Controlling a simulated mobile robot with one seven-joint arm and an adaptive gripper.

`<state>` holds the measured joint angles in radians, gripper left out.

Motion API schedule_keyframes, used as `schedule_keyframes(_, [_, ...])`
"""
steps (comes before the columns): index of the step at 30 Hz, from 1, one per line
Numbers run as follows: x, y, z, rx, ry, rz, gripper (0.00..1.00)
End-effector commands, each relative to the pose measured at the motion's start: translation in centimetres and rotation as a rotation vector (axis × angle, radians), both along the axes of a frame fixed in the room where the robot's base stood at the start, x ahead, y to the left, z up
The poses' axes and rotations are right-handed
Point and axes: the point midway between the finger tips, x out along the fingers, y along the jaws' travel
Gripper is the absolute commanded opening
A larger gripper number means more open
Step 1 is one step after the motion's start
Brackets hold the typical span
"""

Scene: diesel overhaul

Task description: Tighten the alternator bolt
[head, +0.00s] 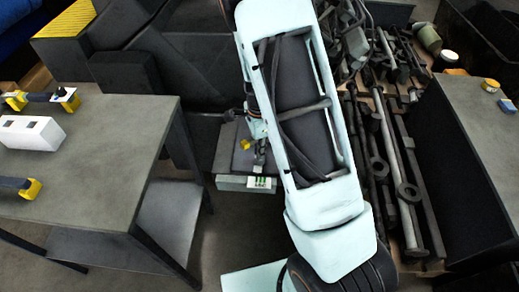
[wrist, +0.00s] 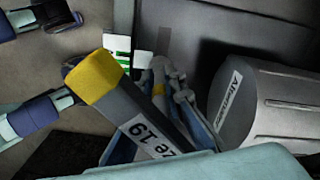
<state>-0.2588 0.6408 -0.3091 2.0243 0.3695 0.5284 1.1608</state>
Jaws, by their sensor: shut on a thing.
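My gripper (wrist: 168,88) is shut on a dark tool (wrist: 137,108) with a yellow end (wrist: 96,76) and a white label; I can read only "ze 19" on it. The tool lies slantwise across the wrist view. The grey, rounded alternator (wrist: 268,105), with a name label, is to the right of my gripper, apart from the tool's yellow end. In the head view my gripper (head: 259,150) is low beside my arm, near a grey block (head: 232,183), and a small yellow part shows there. My arm hides much of this area. I cannot make out the bolt.
A grey table (head: 100,140) at the left carries yellow-and-black tools (head: 42,98) and a white block (head: 31,133). Loose metal rods and parts (head: 385,130) lie at the right, beside another table (head: 480,115). A green-and-white label (wrist: 117,46) is near the tool.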

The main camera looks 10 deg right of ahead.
Motion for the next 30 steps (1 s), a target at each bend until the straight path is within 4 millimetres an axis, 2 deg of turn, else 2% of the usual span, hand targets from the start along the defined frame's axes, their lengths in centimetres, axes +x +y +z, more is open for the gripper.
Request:
schedule_keyframes(10, [0.1,0.0,0.3,0.000,-0.001,0.000,0.00])
schedule_keyframes(25, [0.0,0.0,3.3,0.000,-0.001,0.001,0.00])
schedule_keyframes(30, [0.0,0.0,3.6,0.000,0.000,0.001,0.00])
